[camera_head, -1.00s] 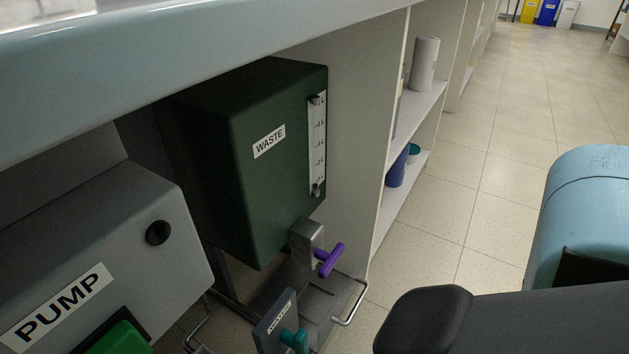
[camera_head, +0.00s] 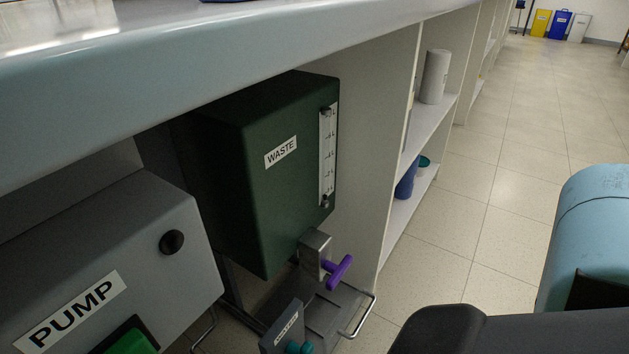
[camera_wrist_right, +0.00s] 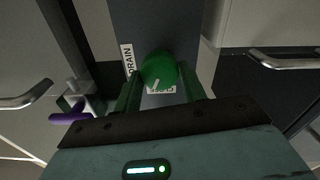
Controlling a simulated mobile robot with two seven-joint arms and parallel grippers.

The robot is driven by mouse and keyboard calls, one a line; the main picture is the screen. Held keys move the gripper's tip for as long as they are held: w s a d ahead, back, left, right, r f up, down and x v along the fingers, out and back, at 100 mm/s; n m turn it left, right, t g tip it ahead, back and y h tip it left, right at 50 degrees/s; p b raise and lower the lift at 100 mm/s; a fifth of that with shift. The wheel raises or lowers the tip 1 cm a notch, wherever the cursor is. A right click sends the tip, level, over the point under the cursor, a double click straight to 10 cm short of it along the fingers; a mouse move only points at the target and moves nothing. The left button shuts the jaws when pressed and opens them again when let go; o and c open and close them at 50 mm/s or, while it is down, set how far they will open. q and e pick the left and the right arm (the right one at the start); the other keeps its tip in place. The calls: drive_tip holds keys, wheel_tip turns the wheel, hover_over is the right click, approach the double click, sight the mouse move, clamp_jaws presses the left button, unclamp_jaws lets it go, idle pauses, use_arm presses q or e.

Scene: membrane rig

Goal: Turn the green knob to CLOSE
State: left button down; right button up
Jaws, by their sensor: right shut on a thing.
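The round green knob (camera_wrist_right: 158,70) shows in the right wrist view on a dark upright panel (camera_wrist_right: 152,22). A pale pointer line on it points towards its lower edge. A DRAIN label (camera_wrist_right: 127,62) is beside the knob at left, and a second label below it is partly covered and I cannot read it. My right gripper (camera_wrist_right: 160,88) is shut on the green knob, with a finger on each side. The head view shows part of my right arm at lower right, but not its gripper. My left gripper is in neither view.
A dark green WASTE tank (camera_head: 280,190) with a purple valve handle (camera_head: 339,272) stands under the counter (camera_head: 200,85). A grey PUMP box (camera_head: 120,235) is at left. A metal handle (camera_wrist_right: 285,60) is right of the knob. The floor (camera_head: 480,190) at right is clear.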

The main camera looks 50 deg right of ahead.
drive_tip(key=shift+w+a+n, duration=0.1)
drive_tip(key=shift+a+n, duration=0.05)
drive_tip(key=shift+n, duration=0.65)
drive_tip(key=n, duration=0.3)
drive_tip(key=o, duration=1)
drive_tip(key=shift+d, duration=0.2)
drive_tip(key=shift+s+d+p, duration=0.15)
drive_tip(key=shift+s, duration=1.9)
drive_tip(key=shift+s+d+p, duration=0.1)
drive_tip(key=shift+s+p, duration=0.05)
drive_tip(key=shift+s, duration=1.9)
drive_tip(key=shift+d+f, duration=0.1)
drive_tip(key=shift+d, duration=0.05)
